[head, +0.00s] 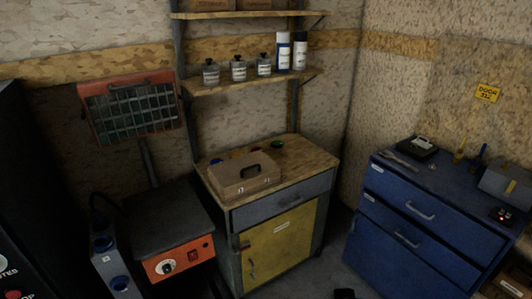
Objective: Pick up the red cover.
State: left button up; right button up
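A small red round piece (256,149), which looks like the red cover, lies on the wooden top of the workbench (310,157), behind the brown case. The case's handle is close in front of it in the picture, and its shape is too small to make out. A blue piece (215,162) lies to its left, partly hidden by the case, and a green one (277,144) to its right. Neither of my grippers can be made out. A small dark shape at the bottom edge is too cut off to identify.
The brown case (246,178) covers the bench's front left. Shelves with bottles (239,70) and spray cans (283,51) hang above. An orange-fronted machine (175,262) stands left, a blue drawer cabinet (425,215) right. The bench top's right side is clear.

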aim_at(254, 149)
jog(key=i+l+u, duration=0.1)
jog(key=i+l, duration=0.5)
jog(key=l, duration=0.2)
jog(key=i+l+u, duration=0.15)
jog(key=i+l, duration=0.2)
jog(key=i+l+u, duration=0.1)
jog(key=i+l, duration=0.15)
jog(key=l, duration=0.2)
jog(key=i+l, duration=0.3)
jog(key=l, duration=0.15)
jog(key=i+l+u, duration=0.1)
jog(key=i, duration=0.25)
jog(key=i+l+u, duration=0.1)
jog(key=i, duration=0.25)
